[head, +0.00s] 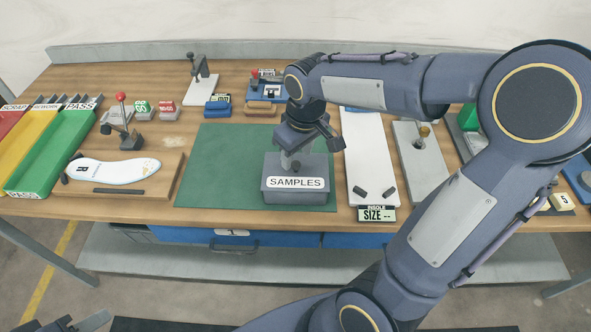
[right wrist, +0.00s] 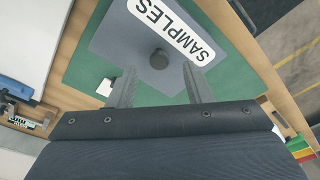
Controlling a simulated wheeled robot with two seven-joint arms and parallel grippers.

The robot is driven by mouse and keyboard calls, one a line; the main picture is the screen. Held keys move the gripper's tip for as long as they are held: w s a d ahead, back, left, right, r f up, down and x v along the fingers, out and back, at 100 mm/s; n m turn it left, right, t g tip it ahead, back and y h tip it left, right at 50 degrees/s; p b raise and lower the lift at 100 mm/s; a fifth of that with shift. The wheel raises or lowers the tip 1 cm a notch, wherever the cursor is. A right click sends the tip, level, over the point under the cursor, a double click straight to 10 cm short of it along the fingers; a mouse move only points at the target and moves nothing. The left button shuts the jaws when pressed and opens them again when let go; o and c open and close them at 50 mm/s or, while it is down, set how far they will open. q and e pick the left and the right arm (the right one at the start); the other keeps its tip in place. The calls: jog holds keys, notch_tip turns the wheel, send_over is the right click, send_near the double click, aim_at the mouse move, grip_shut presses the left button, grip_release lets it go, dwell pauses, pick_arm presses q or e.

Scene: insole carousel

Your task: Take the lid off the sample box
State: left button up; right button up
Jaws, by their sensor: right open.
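The grey sample box (head: 296,196) with a white SAMPLES label stands upright on the green mat. Its grey lid (right wrist: 120,40) is on it, with a round dark knob (right wrist: 159,59) in the middle. My right gripper (head: 290,160) points down just over the lid, open. In the right wrist view its two fingers (right wrist: 158,68) stand apart with the knob between and beyond their tips; I cannot tell whether they reach down beside it. Part of what looks like my left gripper (head: 72,325) shows at the bottom left, cut off by the frame edge.
The green mat (head: 215,165) is clear left of the box. A white insole gauge board (head: 368,160) stands close on the right. A white insole (head: 112,171) lies on a wooden board at left, near a red-knobbed clamp (head: 122,120) and coloured chutes (head: 60,140).

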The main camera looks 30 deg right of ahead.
aim_at(296, 163)
jog(key=shift+w+f, duration=0.15)
jog(key=shift+f, duration=1.35)
jog(key=shift+c, duration=0.5)
grip_shut()
